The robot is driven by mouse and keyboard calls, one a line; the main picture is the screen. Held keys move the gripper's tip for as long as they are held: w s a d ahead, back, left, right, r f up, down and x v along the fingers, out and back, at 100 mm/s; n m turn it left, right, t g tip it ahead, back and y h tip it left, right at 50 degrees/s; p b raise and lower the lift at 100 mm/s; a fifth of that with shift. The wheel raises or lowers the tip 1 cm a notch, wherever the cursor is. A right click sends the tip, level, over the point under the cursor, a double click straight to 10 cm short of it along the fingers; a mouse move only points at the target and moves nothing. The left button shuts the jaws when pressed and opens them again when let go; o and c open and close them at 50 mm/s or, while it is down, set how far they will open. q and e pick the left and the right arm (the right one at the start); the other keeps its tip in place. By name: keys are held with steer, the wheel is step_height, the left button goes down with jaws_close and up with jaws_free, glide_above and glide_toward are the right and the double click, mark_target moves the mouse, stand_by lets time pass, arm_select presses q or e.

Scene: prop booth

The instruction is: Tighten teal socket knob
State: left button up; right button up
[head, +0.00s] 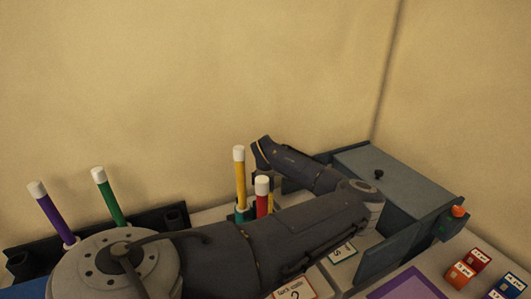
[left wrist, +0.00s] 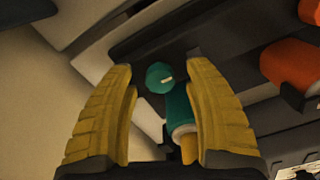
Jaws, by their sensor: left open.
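A teal socket (head: 241,214) stands near the middle of the head view with a yellow rod (head: 240,178) upright in it. In the left wrist view the teal knob (left wrist: 160,76) shows as a round disc with a pale mark, beside the teal socket (left wrist: 178,108) and the yellow rod's end (left wrist: 188,150). My left gripper (left wrist: 160,70) is open, with one yellow finger on each side of the knob and visible gaps between. In the head view its fingers are hidden behind the rods and my arm. My right gripper is not in view.
A red rod (head: 262,190) stands close to the yellow one. Purple (head: 52,217) and green (head: 108,197) rods stand at left. A grey box (head: 400,178) with an orange button (head: 458,211) is at right. Small coloured blocks (head: 477,261) and a purple mat (head: 415,288) lie in front.

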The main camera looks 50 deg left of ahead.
arm_select(q)
steer(key=shift+f, duration=0.2)
jaws_close()
stand_by(0.4)
